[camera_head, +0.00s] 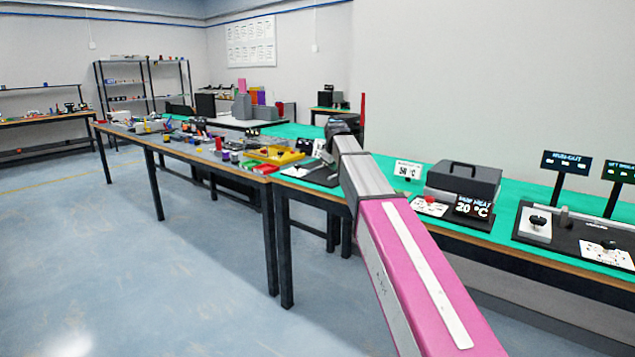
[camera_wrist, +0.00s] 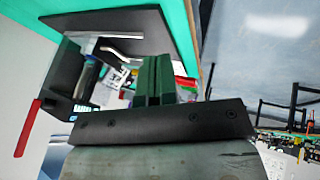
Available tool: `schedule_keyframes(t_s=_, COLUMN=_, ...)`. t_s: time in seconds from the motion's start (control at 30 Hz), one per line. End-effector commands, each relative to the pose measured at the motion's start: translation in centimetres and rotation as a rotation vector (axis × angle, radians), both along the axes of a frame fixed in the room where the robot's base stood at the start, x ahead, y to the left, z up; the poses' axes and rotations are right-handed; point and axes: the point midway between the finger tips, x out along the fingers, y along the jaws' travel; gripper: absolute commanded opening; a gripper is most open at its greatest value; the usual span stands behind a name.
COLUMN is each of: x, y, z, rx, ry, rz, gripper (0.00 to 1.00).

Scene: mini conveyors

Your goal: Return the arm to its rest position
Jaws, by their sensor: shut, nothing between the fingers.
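My arm (camera_head: 405,255) reaches forward from the lower right of the head view, with pink and grey links. Its dark far end (camera_head: 343,126) is over the green-topped bench (camera_head: 410,161). In the wrist view, my gripper (camera_wrist: 155,62) shows as two dark green fingers side by side, shut with nothing between them. The fingertips point toward a dark panel and a shiny box-like thing that I cannot identify. The fingers cannot be made out in the head view.
Black-based devices (camera_head: 575,235) are farther right. A wooden-edged table (camera_head: 130,137) with many small parts and a yellow tray (camera_head: 275,154) lies left. The floor (camera_head: 110,240) is clear.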

Motion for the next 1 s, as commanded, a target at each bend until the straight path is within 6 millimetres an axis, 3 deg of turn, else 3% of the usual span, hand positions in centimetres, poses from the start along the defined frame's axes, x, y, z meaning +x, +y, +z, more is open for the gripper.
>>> schedule_keyframes(t_s=0.37, x=-3.6, y=-2.1, z=-6.9, rx=0.037, ry=0.073, rz=-0.087, gripper=0.00)
schedule_keyframes(t_s=0.53, x=-6.8, y=-3.9, z=-12.0, rx=0.066, ry=0.130, rz=-0.160, gripper=0.00)
schedule_keyframes(t_s=0.8, x=-15.3, y=-7.5, z=-22.6, rx=0.122, ry=0.261, rz=-0.343, gripper=0.00)
schedule_keyframes(t_s=1.0, x=-22.5, y=-9.8, z=-29.2, rx=0.160, ry=0.359, rz=-0.490, gripper=0.00)
